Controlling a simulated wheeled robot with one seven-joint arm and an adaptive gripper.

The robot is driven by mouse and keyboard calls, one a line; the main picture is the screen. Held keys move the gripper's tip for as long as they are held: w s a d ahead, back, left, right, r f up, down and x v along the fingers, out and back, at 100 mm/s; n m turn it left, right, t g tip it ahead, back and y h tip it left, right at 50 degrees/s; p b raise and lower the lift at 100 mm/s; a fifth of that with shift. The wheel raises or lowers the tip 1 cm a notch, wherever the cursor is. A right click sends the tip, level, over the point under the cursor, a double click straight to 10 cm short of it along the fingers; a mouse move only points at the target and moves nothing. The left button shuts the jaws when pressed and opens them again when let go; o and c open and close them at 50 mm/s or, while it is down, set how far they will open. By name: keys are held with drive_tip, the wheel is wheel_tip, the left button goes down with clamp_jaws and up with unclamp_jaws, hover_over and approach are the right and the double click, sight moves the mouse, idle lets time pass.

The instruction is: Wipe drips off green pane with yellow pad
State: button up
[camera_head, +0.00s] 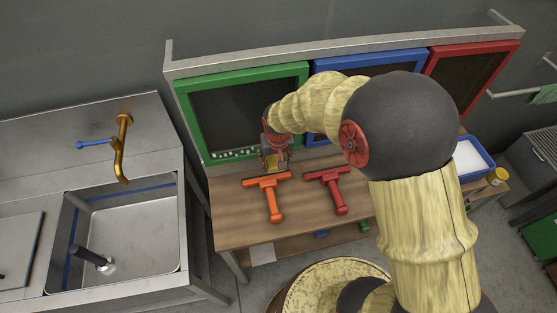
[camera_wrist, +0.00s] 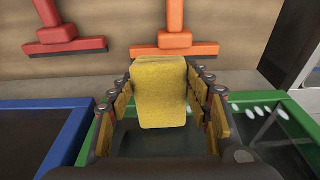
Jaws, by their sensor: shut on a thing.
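The green-framed pane (camera_head: 240,108) stands at the back left of the wooden table, its dark surface showing in the head view. White drips (camera_head: 233,154) lie in a row along its lower part; some also show at right in the wrist view (camera_wrist: 258,112). My gripper (camera_head: 274,158) is at the lower right part of the green pane. It is shut on the yellow pad (camera_wrist: 160,92), which sits between the fingers in the wrist view. In the head view the pad is small and partly hidden by the fingers. Whether the pad touches the pane I cannot tell.
An orange squeegee (camera_head: 268,190) and a red squeegee (camera_head: 330,188) lie on the wooden table (camera_head: 235,215) in front of the panes. Blue-framed (camera_head: 375,61) and red-framed (camera_head: 475,75) panes stand to the right. A blue tray (camera_head: 480,174) is at right, a sink (camera_head: 130,235) at left.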

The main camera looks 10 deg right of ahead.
drive_tip(key=a+b, duration=0.2)
drive_tip(key=a, duration=1.8)
drive_tip(key=shift+a, duration=0.25)
idle(1.4)
drive_tip(key=shift+r, duration=0.1)
drive_tip(key=s+b, duration=0.1)
drive_tip(key=s, duration=0.6)
idle(0.4)
idle(0.9)
